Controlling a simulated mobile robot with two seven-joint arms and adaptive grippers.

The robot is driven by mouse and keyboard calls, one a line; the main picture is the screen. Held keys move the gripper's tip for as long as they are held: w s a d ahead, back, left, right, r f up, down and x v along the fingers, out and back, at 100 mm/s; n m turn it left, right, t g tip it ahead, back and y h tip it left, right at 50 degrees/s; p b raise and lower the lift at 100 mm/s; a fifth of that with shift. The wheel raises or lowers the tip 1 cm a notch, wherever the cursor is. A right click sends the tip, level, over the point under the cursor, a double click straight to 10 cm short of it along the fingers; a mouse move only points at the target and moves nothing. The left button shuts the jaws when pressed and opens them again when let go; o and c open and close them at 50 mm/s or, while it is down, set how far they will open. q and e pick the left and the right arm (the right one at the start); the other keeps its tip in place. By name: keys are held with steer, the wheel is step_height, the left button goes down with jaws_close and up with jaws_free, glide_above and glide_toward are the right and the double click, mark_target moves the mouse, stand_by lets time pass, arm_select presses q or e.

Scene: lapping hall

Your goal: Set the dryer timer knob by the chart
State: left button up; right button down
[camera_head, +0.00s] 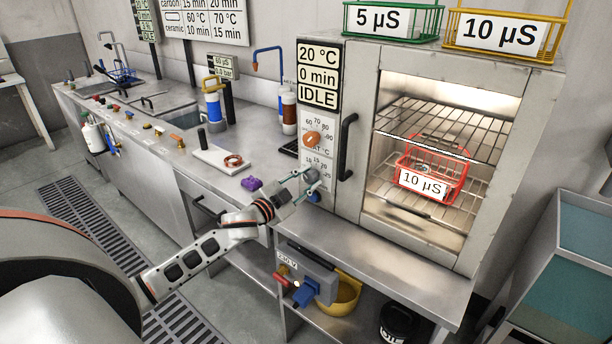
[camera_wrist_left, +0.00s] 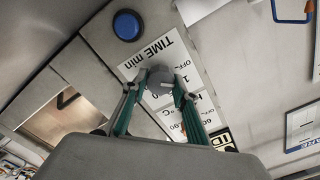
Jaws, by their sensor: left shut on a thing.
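The dryer (camera_head: 352,118) stands on the bench, its display (camera_head: 319,77) reading 20 °C, 0 min, IDLE. My left gripper (camera_head: 307,181) is shut on the grey timer knob (camera_head: 311,173) on the panel's lower part. In the left wrist view its green-edged fingers (camera_wrist_left: 158,80) sit either side of the knob (camera_wrist_left: 160,84), beside the "TIME min" scale (camera_wrist_left: 152,57). The fingers partly cover the scale, and the knob's setting is unclear. The wall chart (camera_head: 207,20) lists carbon and ceramic rows with temperatures and minutes; its top is cut off. My right gripper is not in view.
An orange temperature knob (camera_head: 312,139) is above the timer knob. A blue button (camera_wrist_left: 127,25) is close below it. The black door handle (camera_head: 347,146) juts out right of the panel. A red 10 µS basket (camera_head: 433,168) sits inside the dryer.

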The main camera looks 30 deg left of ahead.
arm_select(q)
steer(key=shift+m+p, duration=0.3)
steer(key=shift+m, duration=0.8)
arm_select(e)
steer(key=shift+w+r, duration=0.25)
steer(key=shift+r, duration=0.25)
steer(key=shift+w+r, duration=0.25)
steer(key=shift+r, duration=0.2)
arm_select(q)
steer(key=shift+f, duration=0.1)
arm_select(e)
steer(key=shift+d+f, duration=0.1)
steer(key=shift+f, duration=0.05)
arm_select(q)
steer(key=o, duration=1.1)
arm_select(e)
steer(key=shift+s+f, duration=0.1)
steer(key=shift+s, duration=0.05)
arm_select(q)
steer(key=s, duration=1.2)
steer(key=shift+a, duration=0.45)
